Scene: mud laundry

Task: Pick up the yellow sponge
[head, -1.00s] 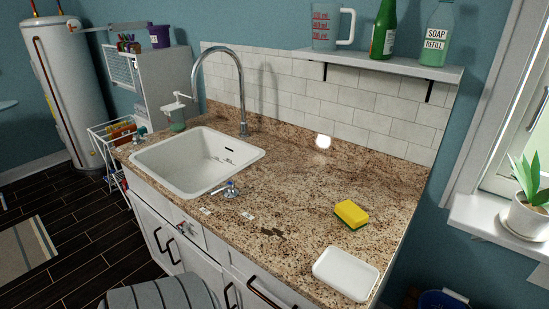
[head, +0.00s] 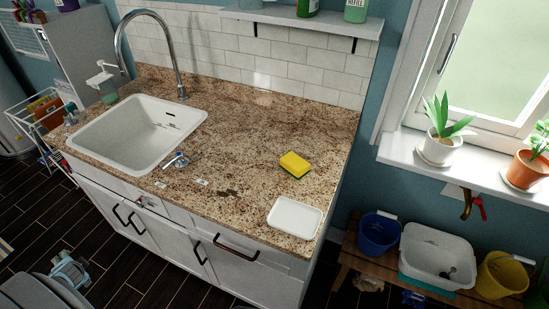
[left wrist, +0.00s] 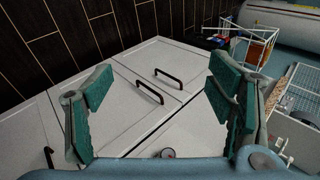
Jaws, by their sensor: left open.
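The yellow sponge (head: 294,164), with a green underside, lies flat on the speckled brown countertop (head: 240,135), right of its middle. It stands apart from the white dish (head: 295,217) in front of it. My left gripper (head: 70,268) is low at the bottom left of the head view, in front of the cabinets and far from the sponge. In the left wrist view my left gripper (left wrist: 158,95) has its teal-padded fingers spread wide and empty, facing cabinet doors. The sponge does not show there. My right gripper is in neither view.
A white sink (head: 140,133) with a tall curved faucet (head: 150,45) is on the counter's left. Cabinet doors with dark handles (head: 236,250) are below the counter. A bench (head: 372,262) with buckets and a white basin (head: 437,255) stands at right. The counter around the sponge is clear.

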